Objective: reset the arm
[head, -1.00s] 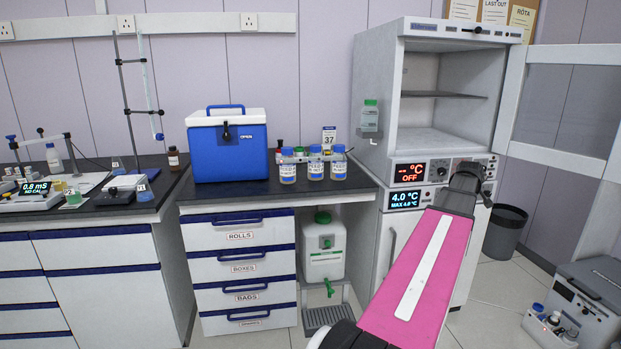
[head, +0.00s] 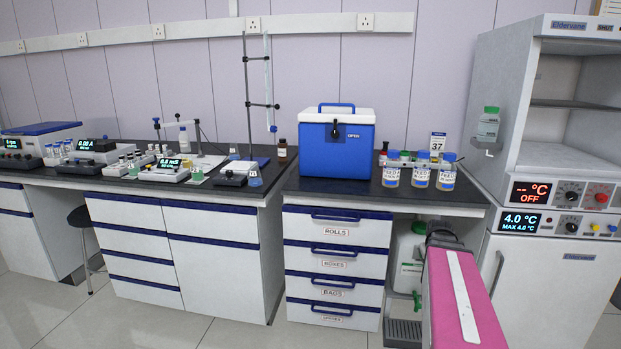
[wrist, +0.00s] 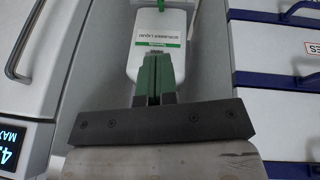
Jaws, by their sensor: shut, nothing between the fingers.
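My gripper (wrist: 159,78) shows in the wrist view with its two green fingers together and nothing between them. It points toward a white container with a green-edged label (wrist: 158,30), which is beyond the fingertips. In the head view my pink arm reaches up from the lower right, in front of the gap between the drawer unit and the oven stack. The fingers are hidden in the head view. The white container (head: 404,250) is partly hidden behind my arm there.
A drawer unit (head: 333,262) stands left of my arm, with a blue cool box (head: 337,145) and several feed bottles (head: 421,170) on the bench above. The open oven (head: 570,130) stands over a fridge (head: 545,285) at right. Floor (head: 245,335) is clear at front left.

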